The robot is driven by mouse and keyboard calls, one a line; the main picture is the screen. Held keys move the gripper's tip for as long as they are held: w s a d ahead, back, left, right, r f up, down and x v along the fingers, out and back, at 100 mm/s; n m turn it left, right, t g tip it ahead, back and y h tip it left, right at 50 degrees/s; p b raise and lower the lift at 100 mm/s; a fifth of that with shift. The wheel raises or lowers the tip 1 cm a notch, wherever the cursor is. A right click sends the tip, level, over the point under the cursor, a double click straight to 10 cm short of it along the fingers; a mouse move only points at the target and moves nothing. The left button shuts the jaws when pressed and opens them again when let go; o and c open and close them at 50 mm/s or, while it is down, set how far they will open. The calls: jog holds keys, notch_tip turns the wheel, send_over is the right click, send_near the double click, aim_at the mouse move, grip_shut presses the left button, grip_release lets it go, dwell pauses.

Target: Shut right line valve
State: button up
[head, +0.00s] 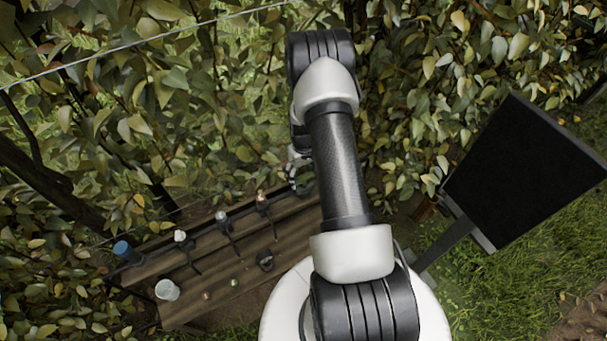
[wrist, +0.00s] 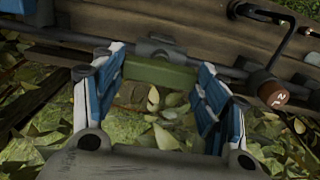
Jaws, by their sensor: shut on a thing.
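My gripper (wrist: 162,62) shows in the wrist view with its two blue-padded fingers on either side of a green bar-shaped valve handle (wrist: 160,75). It is shut on this handle, whose ends meet the fingers. The handle sits just in front of a dark valve body (wrist: 155,48) on a dark pipe (wrist: 215,68). In the head view my gripper (head: 301,172) is mostly hidden behind my arm, near the far right end of the wooden bench. The valve cannot be made out there.
A wooden bench (head: 190,262) carries several small fittings, a blue-topped item (head: 122,249) and a pale cup (head: 167,290). In the wrist view a bent dark rod with a brown, numbered end (wrist: 273,95) stands close right of the fingers. Dense foliage (head: 440,70) surrounds the bench.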

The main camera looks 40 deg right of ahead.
jog(key=shift+c, duration=0.7)
jog(key=shift+m, duration=0.3)
jog(key=m+b, duration=0.1)
jog(key=m, duration=0.1)
jog(key=shift+m, duration=0.4)
jog(key=m+b, duration=0.2)
jog(key=m, duration=0.7)
jog(key=shift+m+b, duration=0.4)
jog(key=m, duration=0.4)
jog(key=shift+m+b, duration=0.35)
jog(key=shift+m, duration=0.05)
jog(key=o, duration=1)
